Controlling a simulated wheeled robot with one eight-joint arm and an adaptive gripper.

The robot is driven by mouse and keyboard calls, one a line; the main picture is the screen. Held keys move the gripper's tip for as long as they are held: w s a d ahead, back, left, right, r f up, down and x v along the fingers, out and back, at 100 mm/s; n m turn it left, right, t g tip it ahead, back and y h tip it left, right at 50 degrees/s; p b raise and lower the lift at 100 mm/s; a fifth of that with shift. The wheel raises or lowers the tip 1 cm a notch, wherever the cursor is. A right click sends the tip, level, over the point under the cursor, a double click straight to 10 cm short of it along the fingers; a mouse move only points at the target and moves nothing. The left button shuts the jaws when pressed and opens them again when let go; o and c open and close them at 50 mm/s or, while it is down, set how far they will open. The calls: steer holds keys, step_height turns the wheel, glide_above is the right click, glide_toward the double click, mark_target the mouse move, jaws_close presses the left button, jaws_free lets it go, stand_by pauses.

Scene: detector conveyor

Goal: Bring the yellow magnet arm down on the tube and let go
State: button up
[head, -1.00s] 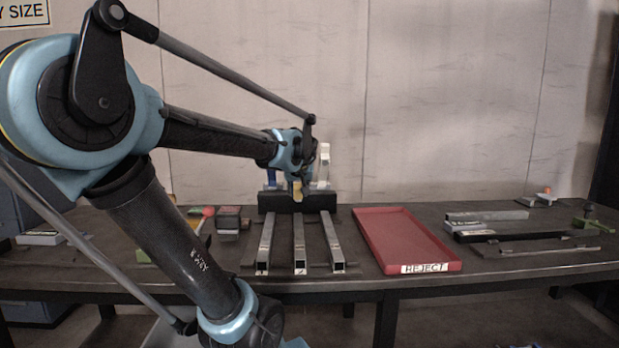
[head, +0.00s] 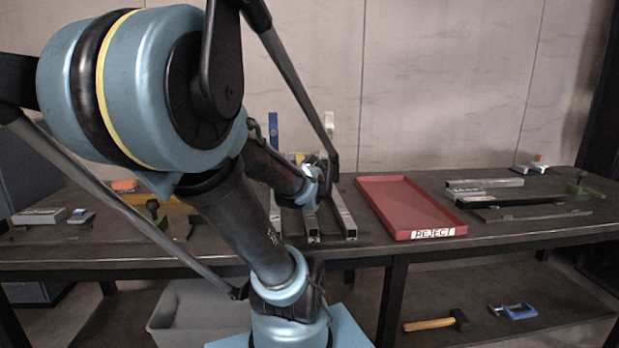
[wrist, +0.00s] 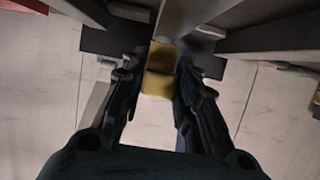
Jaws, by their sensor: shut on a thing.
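The yellow magnet arm (wrist: 158,82) lies between my fingers in the wrist view. My gripper (wrist: 159,88) is shut on it. In the head view a small bit of yellow (head: 297,157) shows behind my wrist, between a blue upright (head: 273,130) and a pale upright (head: 329,124). Grey square tubes lie side by side on the bench, the middle one (head: 311,228) and the right one (head: 345,215) with open ends facing me. My arm hides much of the left tube (head: 275,212) and the fingers. I cannot tell whether the magnet arm touches a tube.
A red tray marked REJECT (head: 408,205) lies right of the tubes. Several metal bars (head: 485,184) and a green clamp (head: 580,189) lie farther right. A hammer (head: 437,324) and a blue clamp (head: 513,311) are on the lower shelf. The bench between tray and bars is clear.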

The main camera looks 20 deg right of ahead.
steer(key=shift+a+f, duration=0.15)
steer(key=o, duration=0.9)
steer(key=shift+o, duration=0.2)
steer(key=shift+s, duration=0.2)
steer(key=shift+v, duration=3.35)
steer(key=shift+a, duration=0.15)
